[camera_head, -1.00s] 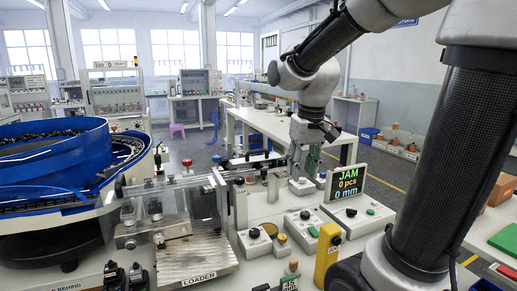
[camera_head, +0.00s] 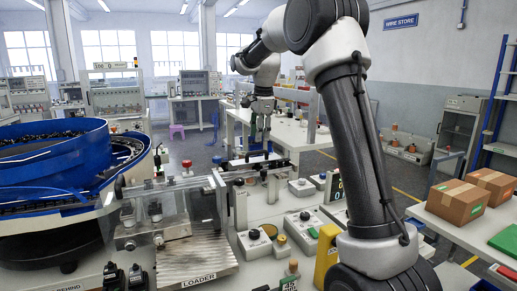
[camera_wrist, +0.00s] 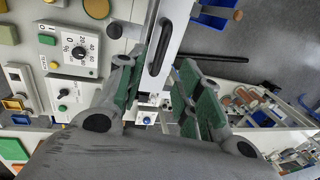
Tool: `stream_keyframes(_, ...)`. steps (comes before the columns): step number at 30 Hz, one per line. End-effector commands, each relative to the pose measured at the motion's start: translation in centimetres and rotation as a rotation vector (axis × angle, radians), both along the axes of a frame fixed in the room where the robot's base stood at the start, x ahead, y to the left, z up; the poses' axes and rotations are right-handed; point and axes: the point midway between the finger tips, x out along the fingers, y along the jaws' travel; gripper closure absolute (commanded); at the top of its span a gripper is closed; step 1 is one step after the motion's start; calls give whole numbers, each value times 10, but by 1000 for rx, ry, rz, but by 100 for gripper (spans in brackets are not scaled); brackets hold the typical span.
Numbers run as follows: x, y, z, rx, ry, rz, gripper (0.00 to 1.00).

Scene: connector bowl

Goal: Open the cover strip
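A pale strip with a black bar handle (camera_wrist: 160,46), which looks like the cover strip, runs through the upper middle of the wrist view. In the head view, the narrow track with a dark strip (camera_head: 254,165) extends right from the loader; the handle is too small to make out clearly there. My gripper (camera_head: 260,128) hangs fingers down above the far side of this track, apart from it. In the wrist view, the green-padded fingers of my gripper (camera_wrist: 165,75) are spread with nothing between the pads. The handle appears beyond the fingertips, toward the left finger.
A blue bowl feeder (camera_head: 50,150) stands at left, beside the loader plate (camera_head: 190,258). My arm partly hides the display (camera_head: 336,186). Cardboard boxes (camera_head: 455,200) sit on a right-hand table.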

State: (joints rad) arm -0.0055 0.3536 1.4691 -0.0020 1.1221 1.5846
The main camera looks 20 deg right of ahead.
Motion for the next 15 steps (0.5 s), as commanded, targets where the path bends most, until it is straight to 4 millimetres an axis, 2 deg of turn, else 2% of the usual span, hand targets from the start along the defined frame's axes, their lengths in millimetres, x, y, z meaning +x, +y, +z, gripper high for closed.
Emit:
stream_keyframes(3,3,0,-21,0,4,1,65)
stream_keyframes(9,9,0,-51,-1,3,3,65)
stream_keyframes(15,12,0,-63,-1,1,3,65)
